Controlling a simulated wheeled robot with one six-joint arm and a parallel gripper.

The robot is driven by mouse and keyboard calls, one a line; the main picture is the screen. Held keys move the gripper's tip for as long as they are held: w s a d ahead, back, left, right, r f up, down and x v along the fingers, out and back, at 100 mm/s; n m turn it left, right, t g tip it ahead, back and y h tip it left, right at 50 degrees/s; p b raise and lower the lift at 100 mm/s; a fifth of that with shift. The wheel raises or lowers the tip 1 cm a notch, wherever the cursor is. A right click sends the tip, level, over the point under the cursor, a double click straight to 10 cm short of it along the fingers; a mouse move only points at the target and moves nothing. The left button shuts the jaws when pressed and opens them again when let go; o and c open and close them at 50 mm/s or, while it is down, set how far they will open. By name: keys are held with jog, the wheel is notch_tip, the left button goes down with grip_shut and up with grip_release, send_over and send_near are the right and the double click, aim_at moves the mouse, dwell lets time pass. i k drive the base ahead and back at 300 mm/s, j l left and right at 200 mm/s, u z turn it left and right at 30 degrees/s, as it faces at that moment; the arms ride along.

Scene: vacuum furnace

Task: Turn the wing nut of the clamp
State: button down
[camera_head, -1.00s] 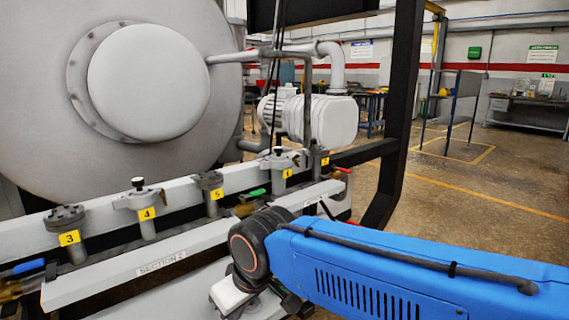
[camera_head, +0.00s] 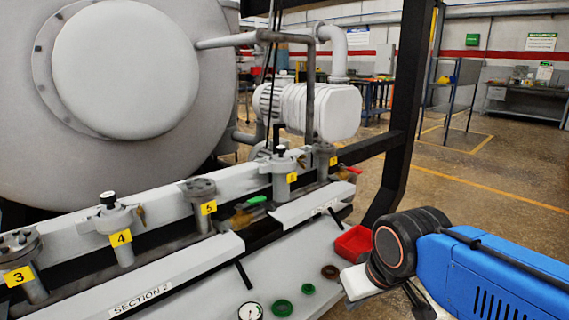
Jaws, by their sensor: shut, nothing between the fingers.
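Two clamped ports with black-knobbed tops stand on the grey rail: one by yellow label 4 (camera_head: 110,219) at the left and one by another yellow label farther back (camera_head: 280,165). A small brass-coloured piece that looks like a wing nut (camera_head: 141,215) sticks out at the right side of the port at label 4. A similar small piece (camera_head: 302,161) shows on the farther port. My gripper (camera_head: 418,302) shows only as dark parts below my wrist at the bottom edge, shut and empty, its tips cut off. It is well to the right of both ports, apart from them.
Bolted flanged ports stand at labels 3 (camera_head: 18,250) and 5 (camera_head: 202,192). A white shelf holds a gauge (camera_head: 250,311), green rings (camera_head: 281,307), a brown ring (camera_head: 330,271) and a red bin (camera_head: 354,243). A black frame post (camera_head: 401,110) rises behind my arm.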

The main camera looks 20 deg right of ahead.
aim_at(301, 158)
jog(key=i+l+u, duration=0.2)
jog(key=l, duration=0.15)
jog(key=l+u, duration=0.2)
jog(key=l, duration=0.2)
jog(key=i+l+u, duration=0.15)
jog(key=l, duration=0.25)
jog(key=l+u, duration=0.15)
jog(key=l, duration=0.5)
